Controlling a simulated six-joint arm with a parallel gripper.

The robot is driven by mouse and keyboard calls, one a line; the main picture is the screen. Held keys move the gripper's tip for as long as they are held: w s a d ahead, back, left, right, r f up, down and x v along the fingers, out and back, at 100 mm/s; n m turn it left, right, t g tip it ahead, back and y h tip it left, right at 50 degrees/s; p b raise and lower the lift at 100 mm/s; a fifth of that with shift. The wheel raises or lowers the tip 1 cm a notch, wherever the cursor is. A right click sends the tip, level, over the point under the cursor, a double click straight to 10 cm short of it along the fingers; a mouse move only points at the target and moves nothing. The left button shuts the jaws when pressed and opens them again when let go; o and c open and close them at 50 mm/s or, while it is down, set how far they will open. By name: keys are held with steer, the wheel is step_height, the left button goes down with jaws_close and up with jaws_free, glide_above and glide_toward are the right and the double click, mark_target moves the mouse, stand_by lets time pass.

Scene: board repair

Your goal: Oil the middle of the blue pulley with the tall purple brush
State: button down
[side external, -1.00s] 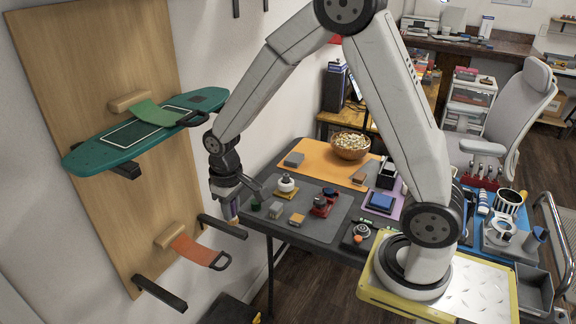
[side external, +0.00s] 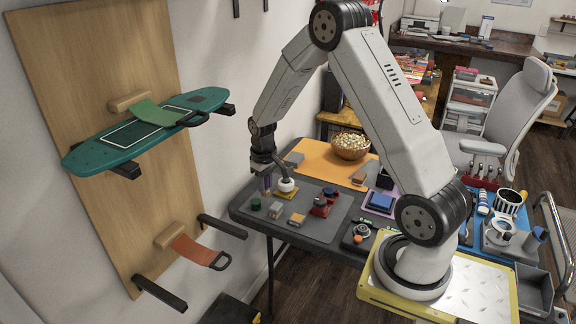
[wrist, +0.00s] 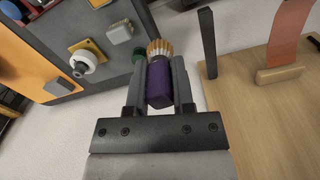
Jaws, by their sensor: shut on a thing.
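The purple brush (wrist: 160,82) is held between the two fingers of my gripper (wrist: 160,72), with its pale tan bristles pointing away from the wrist. In the side view, my gripper (side external: 266,186) and the brush, small there, are above the left part of the grey mat, left of the white round part on the yellow plate. A red device with a small blue part (side external: 329,193) stands on the mat to the right. I cannot make out for certain which thing is the blue pulley.
The white round part (side external: 286,185) sits on a yellow plate close to my gripper. A green round piece (side external: 255,204), a grey block (side external: 275,211) and a tan-topped block (side external: 297,219) are nearby. The wooden wall panel (side external: 100,60) holds a green skateboard (side external: 145,128) at left.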

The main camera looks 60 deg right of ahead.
steer(key=s+d+f+m, duration=0.2)
steer(key=s+d, duration=0.3)
steer(key=d, duration=0.6)
steer(key=s+d+f+m, duration=0.2)
steer(key=s+d+m, duration=0.2)
steer(key=d, duration=0.8)
steer(key=shift+s+d+f, duration=0.3)
steer(key=shift+s+f, duration=0.05)
steer(key=shift+s, duration=0.35)
steer(key=shift+f, duration=0.1)
